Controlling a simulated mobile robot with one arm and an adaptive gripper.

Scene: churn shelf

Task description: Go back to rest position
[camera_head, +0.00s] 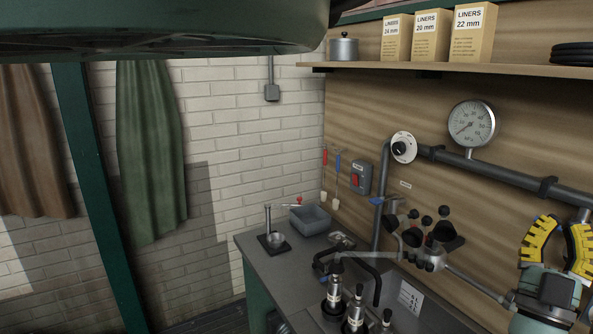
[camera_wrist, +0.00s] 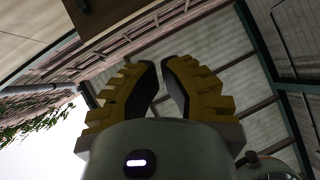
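My gripper (camera_head: 561,228) is at the right edge of the head view, in front of the wooden wall panel, with its yellow stepped fingers pointing up. The two fingers stand apart with nothing between them. In the wrist view, my gripper (camera_wrist: 161,70) also shows a gap between its dark finger pads, and the fingers point up toward the ceiling. It touches nothing that I can see.
A grey counter (camera_head: 262,262) in the corner holds a grey tub (camera_head: 310,220), a small metal cup (camera_head: 275,240) and several milking parts. A shelf (camera_head: 470,68) above carries liner boxes (camera_head: 473,33). A pipe with a gauge (camera_head: 471,123) crosses the wall.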

